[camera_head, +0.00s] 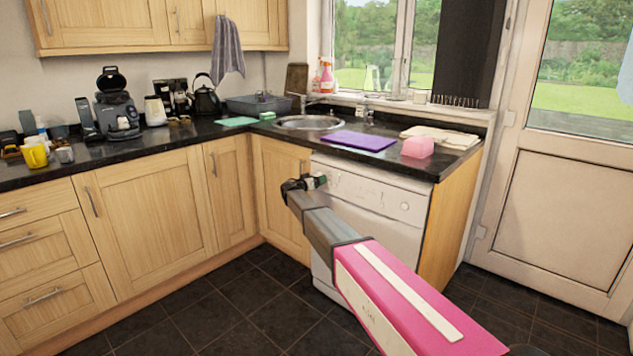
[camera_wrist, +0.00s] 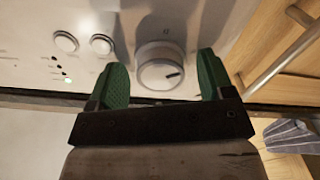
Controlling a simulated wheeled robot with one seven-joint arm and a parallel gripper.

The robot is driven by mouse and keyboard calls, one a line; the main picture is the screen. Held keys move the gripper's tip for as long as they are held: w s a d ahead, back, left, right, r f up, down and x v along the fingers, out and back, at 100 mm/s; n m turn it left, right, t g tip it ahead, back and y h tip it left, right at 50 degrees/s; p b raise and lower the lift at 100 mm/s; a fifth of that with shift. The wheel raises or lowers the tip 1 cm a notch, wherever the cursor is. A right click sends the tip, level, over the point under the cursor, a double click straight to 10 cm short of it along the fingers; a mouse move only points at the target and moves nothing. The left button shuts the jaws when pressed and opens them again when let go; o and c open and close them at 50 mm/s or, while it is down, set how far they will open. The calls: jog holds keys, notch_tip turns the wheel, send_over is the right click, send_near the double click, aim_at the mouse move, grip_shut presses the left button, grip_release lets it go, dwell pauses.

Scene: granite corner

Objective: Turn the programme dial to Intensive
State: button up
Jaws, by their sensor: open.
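The programme dial (camera_wrist: 160,68) is a round light knob with a dark pointer mark, on the white dishwasher's front panel. In the wrist view it lies between the two green fingertips of my gripper (camera_wrist: 162,80), which are apart with a gap on each side of the knob. I cannot tell whether they touch the panel. The pointer is toward the right side of the knob; no readable programme names show. In the head view my gripper (camera_head: 304,184) is at the upper left of the dishwasher (camera_head: 365,200), and the dial is hidden there.
A cupboard handle (camera_wrist: 285,55) is close on the right in the wrist view. The worktop (camera_head: 300,137) above holds a purple mat (camera_head: 358,141) and a pink block (camera_head: 418,147).

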jog(key=v, duration=1)
jog(key=shift+s, duration=0.2)
jog(key=shift+a, duration=0.2)
jog(key=s+d+f+g+y, duration=0.1)
jog(key=s+d+f+g, duration=0.25)
jog(key=s+d, duration=0.35)
jog(key=s+d+f+n+g, duration=0.15)
jog(key=s+d+f, duration=0.25)
jog(key=d, duration=0.6)
jog(key=s+d+f+m+g+y, duration=0.1)
jog(key=s+d+f+g, duration=0.25)
jog(key=s+d, duration=0.35)
jog(key=s+d+f+n+g+y, duration=0.1)
jog(key=s+d+f+g+y, duration=0.1)
jog(key=s, duration=0.7)
jog(key=s+d+f+n+g+y, duration=0.1)
jog(key=s+d+y, duration=0.3)
jog(key=s, duration=0.5)
jog(key=s+d+f+n+g+y, duration=0.1)
jog(key=s+d+f+g+y, duration=0.1)
jog(key=s+d, duration=0.3)
jog(key=s+f+y, duration=0.1)
jog(key=s, duration=0.3)
jog(key=shift+d+f+g, duration=0.15)
jog(key=shift+f+g, duration=0.1)
jog(key=shift+g, duration=0.1)
